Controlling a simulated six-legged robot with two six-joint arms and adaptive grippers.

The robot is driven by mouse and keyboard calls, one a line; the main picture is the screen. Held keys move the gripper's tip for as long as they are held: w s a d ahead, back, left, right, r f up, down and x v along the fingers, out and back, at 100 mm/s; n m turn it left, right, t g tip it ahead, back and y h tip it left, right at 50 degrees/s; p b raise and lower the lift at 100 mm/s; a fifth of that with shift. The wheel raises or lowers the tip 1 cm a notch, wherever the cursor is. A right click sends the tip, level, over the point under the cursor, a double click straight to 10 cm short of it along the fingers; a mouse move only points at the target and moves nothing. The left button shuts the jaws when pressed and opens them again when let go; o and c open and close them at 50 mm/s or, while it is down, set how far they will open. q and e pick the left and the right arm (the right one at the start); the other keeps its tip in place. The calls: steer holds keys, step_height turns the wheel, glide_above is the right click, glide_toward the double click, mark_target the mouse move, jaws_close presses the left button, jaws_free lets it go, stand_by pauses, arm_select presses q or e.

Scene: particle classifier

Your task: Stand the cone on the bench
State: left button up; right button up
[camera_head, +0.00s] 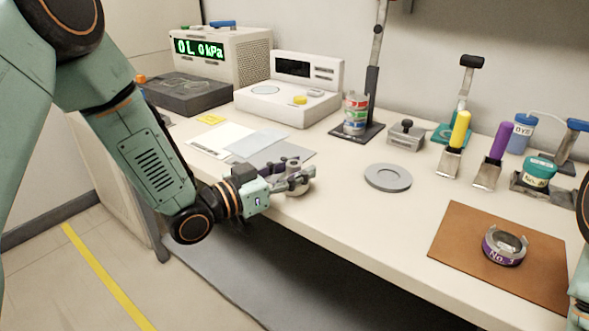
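My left gripper (290,176) reaches in from the left, low over the front edge of the bench (350,220). Its fingers close around a small pale, metallic-looking piece (301,188), which looks like the cone. The fingers hide much of its shape, and I cannot tell whether its lower edge touches the bench top. My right gripper is not in view; only a piece of my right arm shows at the right edge.
A grey disc (388,177) lies right of the gripper, with clear bench around it. A brown mat (458,250) holds a purple-banded ring (504,246). Flat sheets (222,139) lie behind the gripper. Two instruments (290,103) (222,65) and several tools stand farther back.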

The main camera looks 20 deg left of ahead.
mark_target(287, 170)
arm_select(q)
steer(key=shift+o, duration=0.8)
steer(key=shift+s+r, duration=0.1)
steer(key=shift+r, duration=0.3)
steer(key=shift+s+a+p, duration=0.2)
steer(key=shift+a+p, duration=0.05)
steer(key=shift+p, duration=0.05)
steer(key=p+v, duration=0.1)
steer(key=v, duration=0.4)
steer(key=shift+p, duration=0.4)
steer(key=p+v, duration=0.3)
steer(key=v, duration=0.3)
steer(key=shift+s+p, duration=0.2)
steer(key=shift+p, duration=0.15)
